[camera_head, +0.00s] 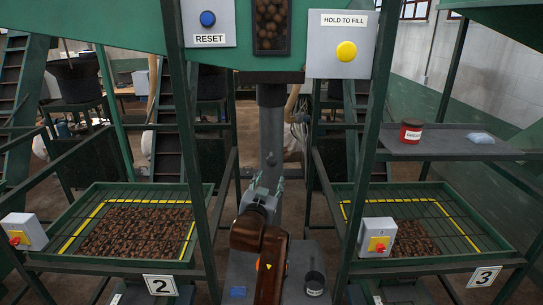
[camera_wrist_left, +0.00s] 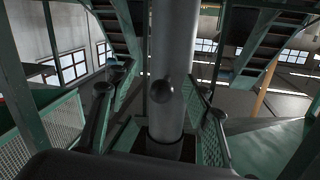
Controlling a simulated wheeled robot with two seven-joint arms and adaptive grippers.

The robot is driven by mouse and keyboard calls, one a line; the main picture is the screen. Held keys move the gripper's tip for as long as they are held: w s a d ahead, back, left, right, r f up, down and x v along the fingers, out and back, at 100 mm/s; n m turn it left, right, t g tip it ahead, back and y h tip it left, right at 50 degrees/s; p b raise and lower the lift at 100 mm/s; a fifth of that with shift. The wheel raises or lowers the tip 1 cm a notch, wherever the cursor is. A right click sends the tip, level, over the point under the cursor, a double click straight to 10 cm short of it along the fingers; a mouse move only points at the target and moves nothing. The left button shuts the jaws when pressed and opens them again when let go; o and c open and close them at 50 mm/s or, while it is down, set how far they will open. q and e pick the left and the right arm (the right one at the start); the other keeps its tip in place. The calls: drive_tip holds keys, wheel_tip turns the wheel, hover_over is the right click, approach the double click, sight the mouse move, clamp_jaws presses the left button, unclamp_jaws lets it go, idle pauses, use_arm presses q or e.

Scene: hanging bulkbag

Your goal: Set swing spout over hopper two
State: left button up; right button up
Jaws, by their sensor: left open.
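The swing spout (camera_head: 270,115) is a grey vertical pipe hanging from the green overhead bin, between the two grated hoppers. A dark round knob (camera_head: 271,159) sticks out of its near side. Hopper two (camera_head: 122,263), labelled 2, is at the left, with brown pieces under its grid and a yellow outline. My left gripper (camera_head: 267,185) is open, just below and in front of the knob in the picture. In the left wrist view the spout (camera_wrist_left: 174,45) and knob (camera_wrist_left: 162,90) appear between the spread fingers, apart from them. The spout's lower end is hidden in the head view. My right gripper is not in view.
Hopper three (camera_head: 432,264) is at the right. Green frame posts (camera_head: 361,130) stand either side of the spout. A RESET box (camera_head: 208,22) and a HOLD TO FILL box (camera_head: 343,42) hang above. Small switch boxes (camera_head: 377,237) sit on the hopper edges.

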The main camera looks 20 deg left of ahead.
sight(270, 164)
use_arm(q)
drive_tip(key=r, duration=0.2)
drive_tip(key=s+r, duration=0.1)
drive_tip(key=r, duration=0.1)
drive_tip(key=shift+a, duration=0.15)
drive_tip(key=w, duration=0.2)
drive_tip(key=w+p, duration=0.1)
drive_tip(key=w, duration=0.1)
drive_tip(key=w+p, duration=0.1)
drive_tip(key=w, duration=0.1)
drive_tip(key=shift+a, duration=0.25)
drive_tip(key=shift+w, duration=0.55)
drive_tip(key=shift+w+f, duration=0.1)
drive_tip(key=shift+w, duration=0.05)
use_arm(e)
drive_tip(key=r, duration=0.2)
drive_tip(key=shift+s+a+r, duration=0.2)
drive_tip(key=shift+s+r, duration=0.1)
use_arm(q)
drive_tip(key=shift+c, duration=0.3)
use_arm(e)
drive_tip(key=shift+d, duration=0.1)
use_arm(q)
drive_tip(key=c, duration=1.1)
clamp_jaws()
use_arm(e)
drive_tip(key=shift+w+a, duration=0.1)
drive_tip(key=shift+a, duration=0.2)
